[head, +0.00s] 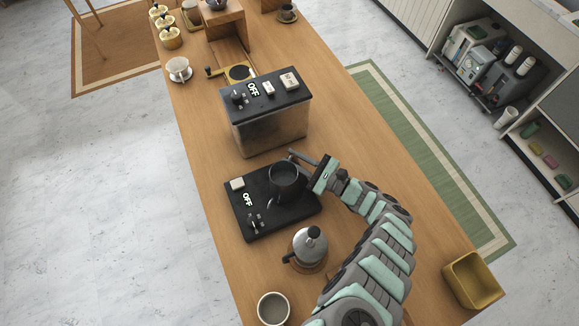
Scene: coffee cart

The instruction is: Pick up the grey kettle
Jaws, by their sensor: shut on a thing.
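The grey kettle (284,187), dark grey with a thin curved spout, is at the black hot plate (247,213) in the middle of the wooden counter. It looks upright; I cannot tell if its base touches the plate. My gripper (306,162) comes in from the right and is shut at the kettle's handle side, on the upper right. The fingers hide most of the handle. A silver pot (310,241) with a black knob stands on a round wooden base just below the hot plate.
A black-topped machine (265,110) marked OFF stands close behind the kettle. A beige cup (273,308) stands at the lower left, and a yellow square container (472,280) at the right edge. Counter right of the machine is clear.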

